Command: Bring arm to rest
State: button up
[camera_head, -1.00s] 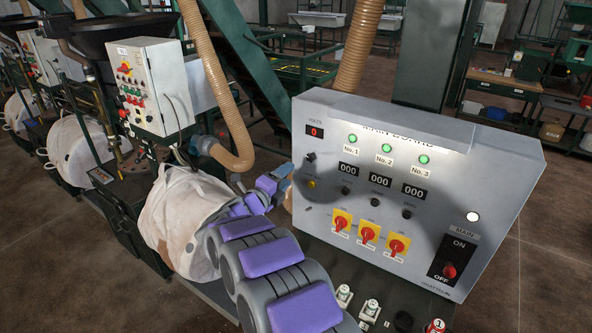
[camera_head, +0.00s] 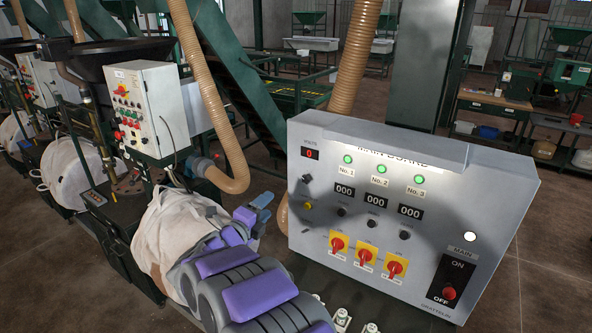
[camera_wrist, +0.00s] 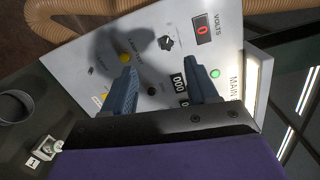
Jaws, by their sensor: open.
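My gripper (camera_head: 262,207) is open and empty, left of the grey control panel (camera_head: 300,245) in the head view. Its two blue fingers stand apart in the wrist view (camera_wrist: 161,60), with the panel face (camera_wrist: 100,55) behind them. My purple and grey arm runs up from the bottom of the head view, in front of a white bulk bag (camera_head: 165,235). The panel has three lit green lamps, three red-and-yellow switches (camera_head: 367,254) and a red main knob (camera_head: 449,292).
A ribbed tan hose (camera_head: 215,110) hangs behind the gripper. A white control box (camera_head: 145,110) stands at the left. Small numbered blocks (camera_head: 342,318) sit below the panel. Tables (camera_head: 490,100) and open floor lie at the back right.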

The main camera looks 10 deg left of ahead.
jog(key=s+d+f+n+g+y+b, duration=0.2)
jog(key=s+d+f+n+g, duration=0.2)
jog(key=s+d, duration=0.7)
jog(key=s+d+f+n+g+y+b, duration=0.2)
jog(key=s+d+n+g, duration=0.6)
jog(key=s, duration=1.3)
jog(key=s+d+f+n+g+y+b, duration=0.2)
jog(key=s+d+f+n+g+b, duration=0.2)
jog(key=s+d+n, duration=0.7)
jog(key=s+d+f+g, duration=0.2)
jog(key=s+d, duration=0.1)
jog(key=s, duration=0.2)
jog(key=shift+s+d+n, duration=0.15)
jog(key=shift+d+n, duration=0.2)
jog(key=shift+n, duration=0.05)
